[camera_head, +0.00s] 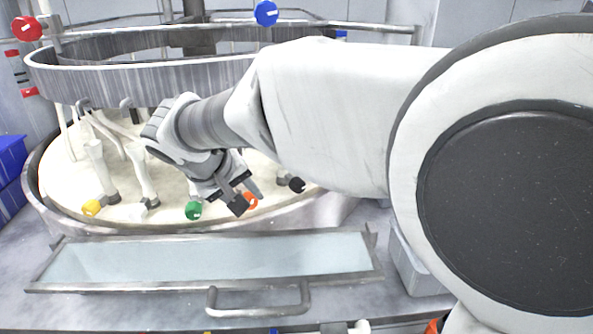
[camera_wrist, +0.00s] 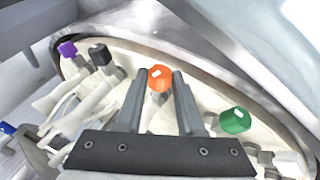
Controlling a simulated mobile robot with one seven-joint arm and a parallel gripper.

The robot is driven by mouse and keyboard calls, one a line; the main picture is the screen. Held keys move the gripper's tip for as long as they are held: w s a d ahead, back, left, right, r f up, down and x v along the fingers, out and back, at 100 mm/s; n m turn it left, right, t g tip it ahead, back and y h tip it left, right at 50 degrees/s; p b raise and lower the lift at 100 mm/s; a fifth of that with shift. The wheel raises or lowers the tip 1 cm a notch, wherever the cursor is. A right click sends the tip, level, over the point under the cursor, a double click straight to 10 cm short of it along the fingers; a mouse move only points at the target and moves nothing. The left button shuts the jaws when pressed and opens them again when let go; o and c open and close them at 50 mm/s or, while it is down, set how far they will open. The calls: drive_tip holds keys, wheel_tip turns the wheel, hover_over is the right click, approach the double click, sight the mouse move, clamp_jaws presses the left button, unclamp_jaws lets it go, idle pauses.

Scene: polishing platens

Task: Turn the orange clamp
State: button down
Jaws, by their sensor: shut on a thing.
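The orange clamp (camera_wrist: 159,79) has a round knob with a white mark and sits between my two fingers in the wrist view. In the head view only a small part of the orange clamp (camera_head: 251,200) shows between the fingertips. My gripper (camera_head: 247,199) reaches down over the front of the round platen and is shut on the orange clamp. In the wrist view, the fingers of my gripper (camera_wrist: 160,74) stand on both sides of the knob.
A green clamp (camera_head: 193,210) is close on the left and a black clamp (camera_head: 297,184) on the right. A yellow clamp (camera_head: 91,208) is further left. A purple clamp (camera_wrist: 68,49) shows in the wrist view. A shallow tray (camera_head: 60,285) with a handle lies in front.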

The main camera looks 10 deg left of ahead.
drive_tip(key=shift+a+f+t+h+b, duration=0.1)
drive_tip(key=shift+t+h+b, duration=0.3)
drive_tip(key=shift+t, duration=0.1)
drive_tip(key=c, duration=0.5)
unclamp_jaws()
drive_tip(key=shift+s, duration=0.1)
